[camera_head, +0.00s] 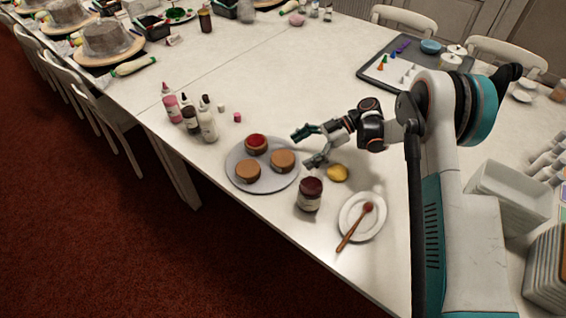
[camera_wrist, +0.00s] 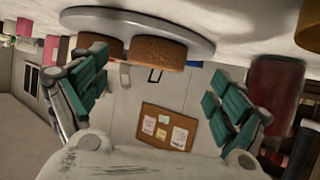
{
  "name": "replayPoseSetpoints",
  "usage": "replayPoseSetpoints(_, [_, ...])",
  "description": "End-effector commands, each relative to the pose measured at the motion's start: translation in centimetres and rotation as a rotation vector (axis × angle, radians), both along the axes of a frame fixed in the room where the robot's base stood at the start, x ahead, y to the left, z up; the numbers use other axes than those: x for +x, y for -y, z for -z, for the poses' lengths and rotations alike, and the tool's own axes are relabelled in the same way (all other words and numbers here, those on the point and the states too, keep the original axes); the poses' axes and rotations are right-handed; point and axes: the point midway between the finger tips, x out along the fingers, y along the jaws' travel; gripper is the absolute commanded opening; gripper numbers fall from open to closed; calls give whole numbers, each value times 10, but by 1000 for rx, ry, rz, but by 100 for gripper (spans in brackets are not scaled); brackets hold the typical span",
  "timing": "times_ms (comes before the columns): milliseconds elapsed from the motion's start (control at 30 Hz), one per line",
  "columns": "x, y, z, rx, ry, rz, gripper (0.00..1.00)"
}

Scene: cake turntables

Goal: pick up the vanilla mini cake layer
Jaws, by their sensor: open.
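A round grey plate (camera_head: 262,184) on the table holds three small round cakes. One is a brown cake with a red top (camera_head: 256,144); the other two are plain tan-brown layers, one at the right (camera_head: 283,161) and one at the front left (camera_head: 247,171). I cannot tell by look which plain one is vanilla. My gripper (camera_head: 308,147) is open and empty, just right of the plate, its fingers pointing toward the cakes. In the wrist view, which is upside down, one brown cake (camera_wrist: 158,51) shows between the open fingers (camera_wrist: 155,78); another is partly behind the left finger.
A dark red jar (camera_head: 310,194) and a yellow lemon (camera_head: 338,173) stand close to my gripper. A white plate with a wooden spoon (camera_head: 355,228) lies nearer. Several bottles (camera_head: 190,119) stand left of the plate. The table's middle beyond is clear.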

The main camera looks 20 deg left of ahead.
Motion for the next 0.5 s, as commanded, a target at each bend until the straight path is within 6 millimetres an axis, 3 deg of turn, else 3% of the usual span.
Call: replayPoseSetpoints(500, [-25,-44,15,0,2,-1,90])
